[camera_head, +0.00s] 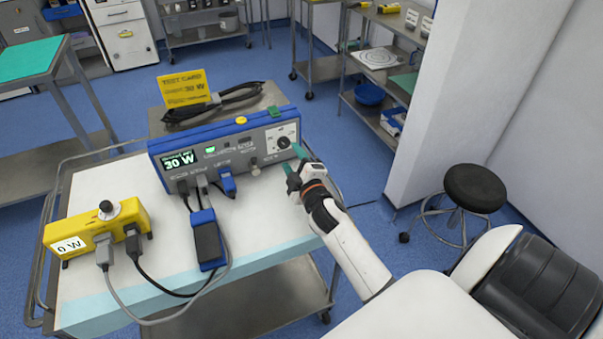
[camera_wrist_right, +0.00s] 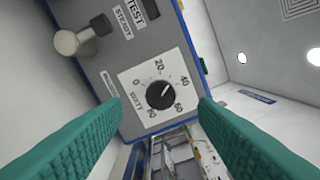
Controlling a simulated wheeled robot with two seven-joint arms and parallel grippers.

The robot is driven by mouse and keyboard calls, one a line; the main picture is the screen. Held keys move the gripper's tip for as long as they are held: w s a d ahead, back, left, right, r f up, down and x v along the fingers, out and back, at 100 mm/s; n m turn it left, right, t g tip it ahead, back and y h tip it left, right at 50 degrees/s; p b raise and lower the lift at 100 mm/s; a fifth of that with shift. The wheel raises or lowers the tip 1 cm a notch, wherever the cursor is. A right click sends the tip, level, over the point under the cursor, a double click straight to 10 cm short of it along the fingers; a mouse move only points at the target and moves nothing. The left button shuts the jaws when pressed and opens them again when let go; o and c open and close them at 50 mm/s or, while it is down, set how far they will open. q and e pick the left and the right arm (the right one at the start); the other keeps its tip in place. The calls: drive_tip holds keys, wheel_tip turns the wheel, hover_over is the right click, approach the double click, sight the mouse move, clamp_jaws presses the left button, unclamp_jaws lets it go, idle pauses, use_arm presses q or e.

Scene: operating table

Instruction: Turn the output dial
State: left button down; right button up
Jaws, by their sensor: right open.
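The output dial (camera_head: 283,142) is a black knob on a white scale plate at the right end of the blue and grey generator (camera_head: 225,145). In the right wrist view the dial (camera_wrist_right: 160,95) shows large, with WATT and numbers around it; its pointer looks to be near 40. The generator's display (camera_head: 178,161) reads 30 W. My right gripper (camera_head: 293,160) is in front of the dial, close to it. Its green fingers (camera_wrist_right: 155,140) are open, one on each side of the dial in the wrist view, with nothing between them. My left gripper is not in view.
A yellow meter box (camera_head: 97,228) reading 0 W stands on the cart at left, cabled to the generator. A blue and black pedal-like block (camera_head: 208,240) lies in front. A yellow test card (camera_head: 184,89) marked 30 W and a coiled black cable (camera_head: 212,105) are on top. A stool (camera_head: 474,188) stands right.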

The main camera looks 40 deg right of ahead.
drive_tip(key=v, duration=0.6)
drive_tip(key=shift+s, duration=0.2)
